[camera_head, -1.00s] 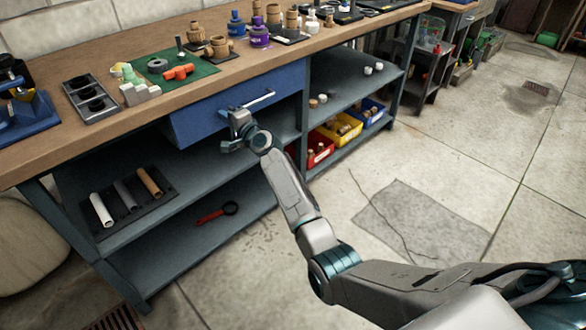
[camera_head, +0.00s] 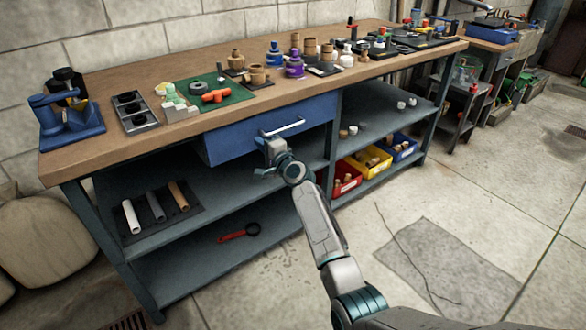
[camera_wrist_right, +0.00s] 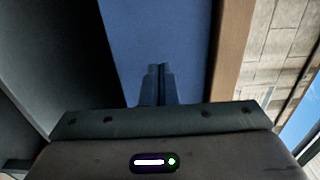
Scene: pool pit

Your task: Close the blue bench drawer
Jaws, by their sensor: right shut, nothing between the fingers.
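The blue bench drawer (camera_head: 232,143) is under the wooden top of the workbench. Its front seems to stand out a little from the bench frame; how far is hard to tell. A pale bar handle (camera_head: 286,127) runs across its front. My right gripper (camera_head: 263,136) is shut and empty, at the drawer front near the left end of the handle. In the right wrist view, the shut fingertips (camera_wrist_right: 159,68) point at the blue drawer front (camera_wrist_right: 150,30) and look very close to it; contact cannot be told. My left gripper is not in view.
The wooden bench top (camera_head: 110,85) above holds a blue vise (camera_head: 70,122), a green mat (camera_head: 228,95) and several small parts. Below are shelves with tubes (camera_head: 155,207), a red-handled tool (camera_head: 240,233) and red, yellow and blue bins (camera_head: 367,163). The floor in front is clear.

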